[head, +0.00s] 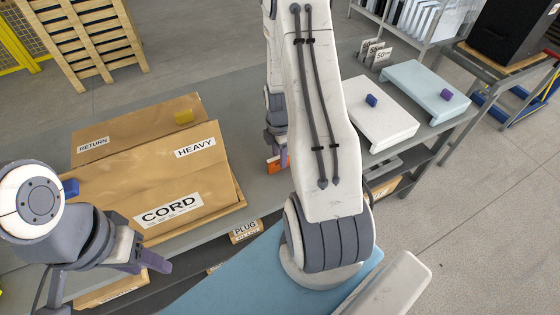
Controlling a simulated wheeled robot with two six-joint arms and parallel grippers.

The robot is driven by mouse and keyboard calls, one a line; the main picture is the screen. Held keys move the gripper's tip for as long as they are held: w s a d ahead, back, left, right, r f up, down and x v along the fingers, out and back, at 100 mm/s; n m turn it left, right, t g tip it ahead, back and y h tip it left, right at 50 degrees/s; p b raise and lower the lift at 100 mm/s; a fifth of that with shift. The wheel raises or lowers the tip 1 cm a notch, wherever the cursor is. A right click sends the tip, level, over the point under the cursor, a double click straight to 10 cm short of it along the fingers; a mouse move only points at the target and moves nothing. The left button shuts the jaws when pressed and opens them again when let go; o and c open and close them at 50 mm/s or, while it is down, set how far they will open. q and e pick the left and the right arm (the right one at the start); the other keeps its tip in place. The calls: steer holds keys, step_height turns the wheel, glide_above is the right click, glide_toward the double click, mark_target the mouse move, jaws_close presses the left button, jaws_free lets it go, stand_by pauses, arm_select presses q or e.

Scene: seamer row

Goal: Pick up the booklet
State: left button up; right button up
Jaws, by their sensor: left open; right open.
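A small orange-and-white flat thing (275,164) lies on the grey table, mostly hidden behind my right arm; it may be the booklet, but I cannot read it. My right gripper (277,141) is just above or beside it, partly hidden by the same arm. It is open, and I cannot tell whether it touches the thing. My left gripper (112,283) is open at the lower left, in front of the cardboard boxes, with nothing seen between its fingers.
White (385,125) and pale blue (420,80) slabs bearing small blocks lie right. A PLUG-labelled box (245,231) sits below the edge.

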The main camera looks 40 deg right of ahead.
step_height(320, 180, down, 3)
steer(key=shift+s+d+f, duration=0.1)
steer(key=shift+f, duration=0.05)
jaws_close()
